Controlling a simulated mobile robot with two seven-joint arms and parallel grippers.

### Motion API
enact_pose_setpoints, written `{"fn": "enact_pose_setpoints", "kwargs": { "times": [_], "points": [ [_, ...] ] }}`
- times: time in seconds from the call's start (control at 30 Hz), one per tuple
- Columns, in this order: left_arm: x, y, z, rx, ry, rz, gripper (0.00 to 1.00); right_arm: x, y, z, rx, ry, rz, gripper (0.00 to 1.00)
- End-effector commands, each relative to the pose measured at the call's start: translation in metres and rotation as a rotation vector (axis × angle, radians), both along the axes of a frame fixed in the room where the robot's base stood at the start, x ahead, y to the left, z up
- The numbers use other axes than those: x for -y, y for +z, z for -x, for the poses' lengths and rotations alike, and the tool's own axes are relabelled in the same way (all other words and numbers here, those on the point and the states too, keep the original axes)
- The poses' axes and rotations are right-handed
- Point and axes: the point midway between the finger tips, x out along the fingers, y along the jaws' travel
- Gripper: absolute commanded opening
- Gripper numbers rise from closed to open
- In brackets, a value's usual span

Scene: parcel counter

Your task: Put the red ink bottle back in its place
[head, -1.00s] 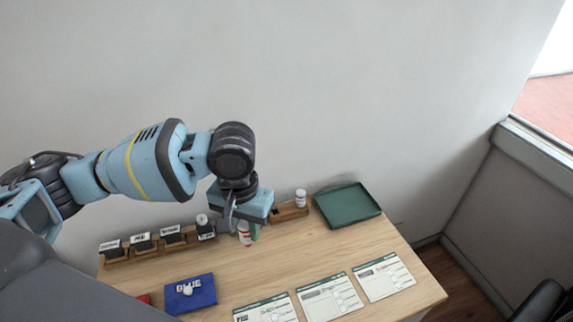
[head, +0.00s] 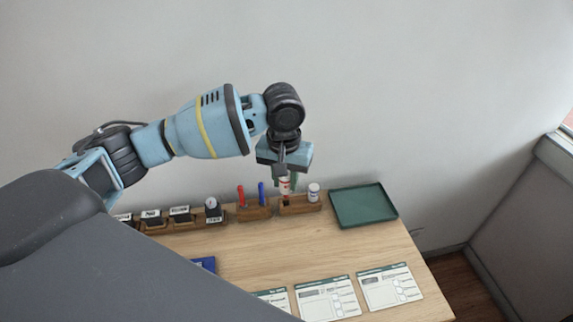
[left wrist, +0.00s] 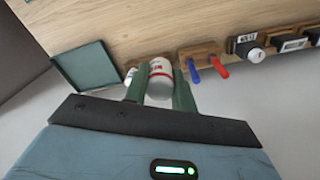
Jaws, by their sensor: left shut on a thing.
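The red ink bottle (head: 285,186), white with red bands, is held upright between the fingers of my left gripper (head: 286,181). It also shows in the left wrist view (left wrist: 160,80), with a green finger on each side. The bottle is at the left part of a wooden holder (head: 300,209), beside another white bottle (head: 314,192) that stands in its right part. I cannot tell whether the red bottle's base touches the holder. In the left wrist view the other bottle is partly hidden behind a finger. My right gripper is not in view.
A pen holder (head: 254,214) with a red pen (head: 240,196) and a blue pen (head: 261,193) stands close on the left, then several stamps. A green tray (head: 364,206) lies to the right. Cards (head: 327,298) lie in front. The wall is close behind.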

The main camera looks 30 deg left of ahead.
Motion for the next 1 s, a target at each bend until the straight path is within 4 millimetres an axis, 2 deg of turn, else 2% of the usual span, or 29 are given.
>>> {"fn": "enact_pose_setpoints", "kwargs": {
  "times": [0.03,0.1,0.3,0.5,0.77,1.0],
  "points": [
    [-0.003,-0.003,-0.015,-0.002,0.033,0.003,0.00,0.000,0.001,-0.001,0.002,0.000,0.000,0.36],
    [-0.009,-0.008,-0.031,-0.004,0.069,0.003,0.00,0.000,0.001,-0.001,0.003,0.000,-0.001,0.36],
    [-0.025,-0.023,-0.060,-0.022,0.146,-0.001,0.00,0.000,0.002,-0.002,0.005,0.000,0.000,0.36],
    [-0.031,-0.029,-0.069,-0.031,0.173,-0.004,0.00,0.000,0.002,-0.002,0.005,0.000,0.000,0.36],
    [-0.032,-0.031,-0.069,-0.033,0.175,-0.003,0.00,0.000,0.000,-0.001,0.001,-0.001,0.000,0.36],
    [-0.032,-0.043,-0.069,-0.036,0.174,-0.004,0.00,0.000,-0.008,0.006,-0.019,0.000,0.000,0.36]
  ]
}}
